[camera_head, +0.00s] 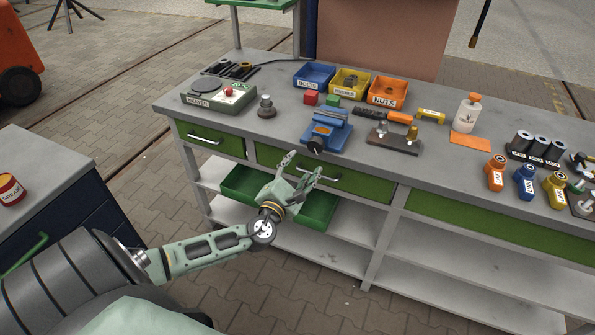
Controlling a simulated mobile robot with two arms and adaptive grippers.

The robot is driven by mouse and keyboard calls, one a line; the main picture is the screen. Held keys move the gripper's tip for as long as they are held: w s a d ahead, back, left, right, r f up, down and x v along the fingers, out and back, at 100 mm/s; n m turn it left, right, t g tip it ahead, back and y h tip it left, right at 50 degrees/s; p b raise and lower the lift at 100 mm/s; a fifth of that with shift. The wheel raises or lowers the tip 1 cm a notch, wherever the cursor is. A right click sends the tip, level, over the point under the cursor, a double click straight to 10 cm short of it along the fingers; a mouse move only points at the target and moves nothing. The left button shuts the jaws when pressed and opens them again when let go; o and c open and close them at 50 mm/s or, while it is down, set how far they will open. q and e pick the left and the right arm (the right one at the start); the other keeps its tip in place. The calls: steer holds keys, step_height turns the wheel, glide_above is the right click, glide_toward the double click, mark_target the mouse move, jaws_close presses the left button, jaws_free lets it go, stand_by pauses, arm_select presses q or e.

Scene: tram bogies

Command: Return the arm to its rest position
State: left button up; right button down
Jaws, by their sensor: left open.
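My left gripper (300,167) is open and empty. Its arm comes in from the lower left, and the fingers point up and away from me, in front of the workbench (330,175). The blue vise (326,131) stands on the bench just beyond the fingertips. I cannot tell the exact gap to the drawer. My right gripper does not show.
On the bench are a green heater (219,96), blue (314,75), yellow (350,82) and orange (387,91) bins, a bottle (467,113) and several labelled bottles at right. A dark cabinet (75,215) with a red tin (10,189) stands at left. Floor shows between cabinet and bench.

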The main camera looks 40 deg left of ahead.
arm_select(q)
steer(key=shift+v, duration=0.85)
steer(key=s+f+n+g, duration=0.3)
steer(key=s+f+n, duration=0.3)
steer(key=f, duration=0.5)
steer(key=s+a+f+n+g, duration=0.1)
steer(key=s+f+n+g, duration=0.45)
steer(key=f, duration=0.55)
steer(key=s+f+n+g, duration=0.1)
steer(key=s+f+n, duration=0.55)
steer(key=f, duration=0.55)
steer(key=s+d+f+n+g+h, duration=0.1)
steer(key=s+d+f+n, duration=0.4)
steer(key=s, duration=0.5)
steer(key=s+d+f+n+g+h, duration=0.2)
steer(key=s+d+f+n, duration=0.4)
steer(key=s+n, duration=0.3)
steer(key=s+d+f+n+g+h, duration=0.1)
steer(key=s+d+f+n+g, duration=0.3)
steer(key=s, duration=0.7)
steer(key=d+f+n, duration=0.1)
steer(key=d+n, duration=0.1)
steer(key=n, duration=0.1)
steer(key=shift+s+d+f, duration=0.25)
steer(key=shift+d+f, duration=0.05)
